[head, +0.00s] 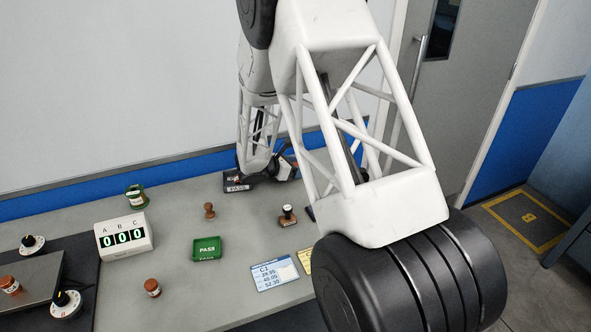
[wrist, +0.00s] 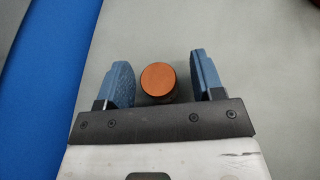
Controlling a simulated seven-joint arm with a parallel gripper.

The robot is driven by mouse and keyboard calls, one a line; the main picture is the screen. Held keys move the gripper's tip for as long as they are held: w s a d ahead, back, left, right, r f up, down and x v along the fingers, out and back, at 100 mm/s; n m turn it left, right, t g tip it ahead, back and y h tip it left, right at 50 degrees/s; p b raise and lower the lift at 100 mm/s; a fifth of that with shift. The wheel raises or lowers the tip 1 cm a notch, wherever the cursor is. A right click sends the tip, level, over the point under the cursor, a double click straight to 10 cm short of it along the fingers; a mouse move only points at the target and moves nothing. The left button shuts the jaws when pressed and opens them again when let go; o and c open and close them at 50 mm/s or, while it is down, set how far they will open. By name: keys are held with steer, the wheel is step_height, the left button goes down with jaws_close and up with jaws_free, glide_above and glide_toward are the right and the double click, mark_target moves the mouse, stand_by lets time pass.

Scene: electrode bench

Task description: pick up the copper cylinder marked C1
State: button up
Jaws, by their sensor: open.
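In the wrist view a round copper-coloured top (wrist: 160,78) of an upright cylinder stands between the two blue fingers of my gripper (wrist: 164,74). The fingers are open, with a gap on each side of it; the gap on the right looks wider. No marking shows on its top, so I cannot tell whether it is C1. In the head view my gripper (head: 288,171) is low at the back of the bench, and the thing between its fingers cannot be made out. Another copper cylinder (head: 152,288) with a pale label stands at the front; its mark is unreadable.
A dark tray (head: 237,186) lies beside my gripper. The blue wall band (wrist: 38,75) runs along the wrist view's left.

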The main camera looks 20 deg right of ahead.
mark_target(296, 164)
jaws_close()
stand_by(0.3)
steer(key=shift+r, duration=0.2)
steer(key=shift+r, duration=4.85)
